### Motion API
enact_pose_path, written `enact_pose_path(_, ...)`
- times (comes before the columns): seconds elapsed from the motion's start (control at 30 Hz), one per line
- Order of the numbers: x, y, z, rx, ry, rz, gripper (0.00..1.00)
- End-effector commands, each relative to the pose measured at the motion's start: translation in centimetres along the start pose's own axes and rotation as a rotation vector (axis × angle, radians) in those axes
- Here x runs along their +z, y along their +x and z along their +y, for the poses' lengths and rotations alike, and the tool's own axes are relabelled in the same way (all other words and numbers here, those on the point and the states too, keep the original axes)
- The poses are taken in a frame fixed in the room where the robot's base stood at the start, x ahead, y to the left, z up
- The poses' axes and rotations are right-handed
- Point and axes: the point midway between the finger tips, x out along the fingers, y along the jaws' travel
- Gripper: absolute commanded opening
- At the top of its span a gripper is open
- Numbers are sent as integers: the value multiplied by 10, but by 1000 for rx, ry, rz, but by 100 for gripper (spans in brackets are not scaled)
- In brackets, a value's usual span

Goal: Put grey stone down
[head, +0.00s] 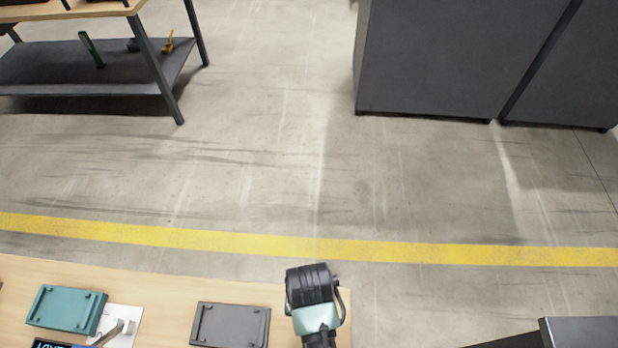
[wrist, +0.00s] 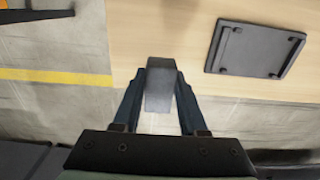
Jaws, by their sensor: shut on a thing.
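A grey stone (wrist: 160,88), a plain rectangular block, is between the two dark fingers of my gripper (wrist: 160,80) in the wrist view. The fingers are shut on its sides. In that view the stone overlaps the edge of the wooden bench (wrist: 130,50), near its corner; its height above the bench cannot be told. In the head view my wrist is at the bottom centre, by the right end of the bench (head: 170,281). The fingers and the stone are hidden there.
A dark grey tray (head: 230,325) lies on the bench left of my wrist; it also shows in the wrist view (wrist: 255,48). A teal tray (head: 67,310) lies further left, beside a white plate (head: 125,319). Grey cabinets (head: 440,60) and a shelved table (head: 85,75) stand beyond open floor.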

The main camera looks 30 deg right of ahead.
Motion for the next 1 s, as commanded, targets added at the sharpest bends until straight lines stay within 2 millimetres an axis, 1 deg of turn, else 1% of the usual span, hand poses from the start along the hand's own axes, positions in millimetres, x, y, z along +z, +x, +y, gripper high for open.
enact_pose_path(0.03,1,13,0,1,1,-3,0)
enact_pose_path(0.13,1,31,0,1,1,-3,0)
enact_pose_path(0.2,0,41,0,1,0,-3,0)
enact_pose_path(0.37,0,55,0,0,-2,-1,0)
enact_pose_path(0.53,0,80,0,0,-2,-1,0)
enact_pose_path(0.63,0,86,0,0,-2,0,0)
enact_pose_path(0.87,-1,85,0,0,-3,1,0)
enact_pose_path(1.0,0,89,0,0,-3,0,0)
